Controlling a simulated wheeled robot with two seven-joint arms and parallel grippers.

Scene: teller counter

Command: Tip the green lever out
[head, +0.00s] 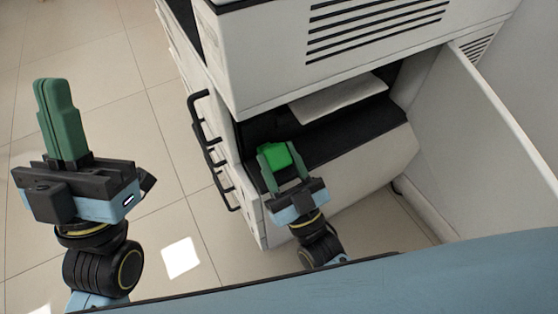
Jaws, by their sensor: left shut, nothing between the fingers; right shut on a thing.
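The bright green lever (275,156) is at the left end of the open bay of a white office machine (370,144). Where the lever joins the machine is hidden. My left gripper (52,84) is at the far left, over the floor, pointing up in the picture. Its dark green fingers are together, with nothing between them.
An open white door panel (480,115) stands at the right of the bay. A pale sheet (338,97) lies inside the bay. Black handles (206,150) stick out from the machine's left side. The tiled floor (110,65) at left is clear.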

